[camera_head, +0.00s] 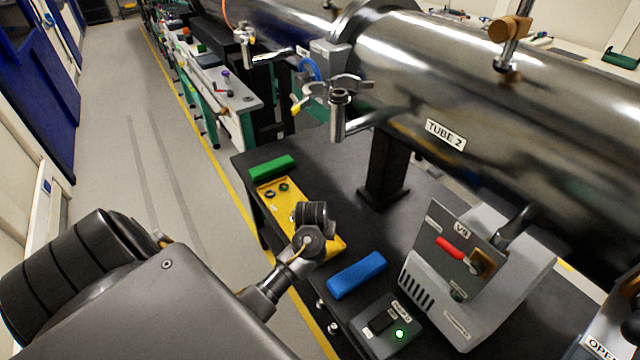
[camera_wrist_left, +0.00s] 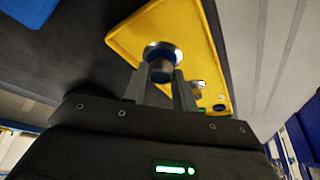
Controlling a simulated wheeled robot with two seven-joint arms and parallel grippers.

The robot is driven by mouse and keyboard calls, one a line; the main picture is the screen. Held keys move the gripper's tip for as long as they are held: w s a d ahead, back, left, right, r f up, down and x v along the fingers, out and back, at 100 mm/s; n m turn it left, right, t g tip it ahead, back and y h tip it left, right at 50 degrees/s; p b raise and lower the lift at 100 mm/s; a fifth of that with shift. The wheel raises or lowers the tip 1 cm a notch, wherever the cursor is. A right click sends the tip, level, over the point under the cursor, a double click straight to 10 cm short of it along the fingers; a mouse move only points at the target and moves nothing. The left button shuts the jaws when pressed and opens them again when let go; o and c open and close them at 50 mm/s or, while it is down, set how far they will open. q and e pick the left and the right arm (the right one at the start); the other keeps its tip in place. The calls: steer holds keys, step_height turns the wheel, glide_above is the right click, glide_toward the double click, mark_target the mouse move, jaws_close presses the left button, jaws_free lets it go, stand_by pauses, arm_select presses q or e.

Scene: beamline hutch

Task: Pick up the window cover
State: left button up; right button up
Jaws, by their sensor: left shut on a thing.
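The window cover (camera_wrist_left: 164,52) appears in the left wrist view as a round piece with a silver rim and a darker knob. My left gripper (camera_wrist_left: 160,80) is shut on its knob, one finger on each side. The cover is over the yellow tray (camera_wrist_left: 125,42); I cannot tell whether it touches the tray. In the head view my own wrist hides the cover and the fingers, above the yellow tray (camera_head: 327,243).
Two small round parts (camera_head: 270,194) lie at the tray's far end. A green block (camera_head: 271,167) lies behind the tray, a blue block (camera_head: 357,275) to its right. A grey valve box (camera_head: 470,270) and dark switch box (camera_head: 388,328) stand at right. The large tube (camera_head: 480,110) hangs above.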

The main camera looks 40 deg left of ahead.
arm_select(q)
steer(key=s+d+r+p, duration=0.1)
steer(key=s+r, duration=0.3)
steer(key=s, duration=0.2)
steer(key=s+d+r+p, duration=0.1)
steer(key=s+d+r, duration=0.1)
steer(key=s+r, duration=0.2)
steer(key=s, duration=0.2)
steer(key=shift+s+r, duration=0.25)
steer(key=shift+s, duration=0.1)
